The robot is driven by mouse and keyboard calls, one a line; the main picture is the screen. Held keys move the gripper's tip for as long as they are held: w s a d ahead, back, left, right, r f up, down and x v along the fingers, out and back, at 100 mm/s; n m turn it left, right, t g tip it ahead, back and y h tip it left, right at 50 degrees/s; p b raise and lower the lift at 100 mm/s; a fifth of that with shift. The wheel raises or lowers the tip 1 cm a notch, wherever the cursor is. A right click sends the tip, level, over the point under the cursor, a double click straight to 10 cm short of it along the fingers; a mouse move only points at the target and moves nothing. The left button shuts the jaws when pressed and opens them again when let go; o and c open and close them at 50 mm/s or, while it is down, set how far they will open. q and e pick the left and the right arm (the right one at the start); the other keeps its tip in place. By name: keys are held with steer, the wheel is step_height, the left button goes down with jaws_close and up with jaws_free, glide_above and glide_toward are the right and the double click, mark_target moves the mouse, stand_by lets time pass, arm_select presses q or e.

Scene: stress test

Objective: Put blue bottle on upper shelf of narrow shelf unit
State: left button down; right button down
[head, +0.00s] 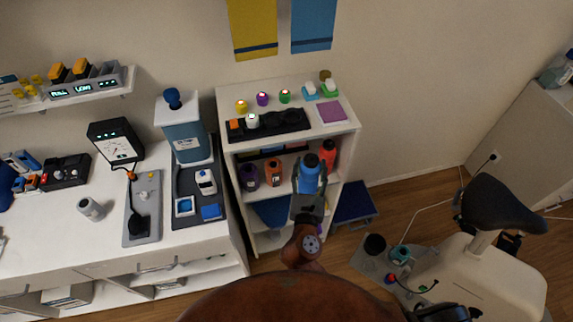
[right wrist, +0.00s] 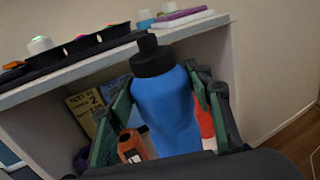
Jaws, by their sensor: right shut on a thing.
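The blue bottle (head: 309,174) with a black cap is held upright in my right gripper (head: 309,188), in front of the narrow shelf unit (head: 344,129). In the right wrist view, the green-padded fingers of my right gripper (right wrist: 160,125) close on both sides of the blue bottle (right wrist: 168,108). The bottle overlaps the upper compartment opening, and its base is hidden; I cannot tell whether it touches the shelf. A purple bottle (head: 249,177), an orange bottle (head: 273,173) and a red bottle (head: 328,153) stand on that upper shelf. My left gripper is not in view.
The unit's top holds a black tray (head: 285,122), small coloured-lid jars and a purple pad (head: 331,111). A white counter (head: 110,220) adjoins on the left. A blue step stool (head: 354,204) is right of the unit. A dark-seated chair (head: 500,205) stands farther right.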

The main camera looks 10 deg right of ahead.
mark_target(301, 166)
steer(key=shift+w+a+f+m+g+h+b, duration=0.15)
steer(key=shift+w+a+f+m+h+b, duration=0.1)
steer(key=shift+w+a+f+h+b, duration=0.25)
steer(key=shift+w+a+f+m+g+h+b, duration=0.15)
steer(key=shift+w+a+m+h, duration=0.2)
steer(key=shift+a, duration=0.35)
steer(key=w+d+f+b, duration=0.2)
steer(key=w+f+b, duration=0.3)
steer(key=w+f, duration=0.8)
steer(key=shift+w+d+b, duration=0.3)
steer(key=shift+w+d, duration=0.05)
steer(key=shift+w, duration=0.2)
steer(key=c, duration=1)
jaws_free()
steer(key=shift+f, duration=0.2)
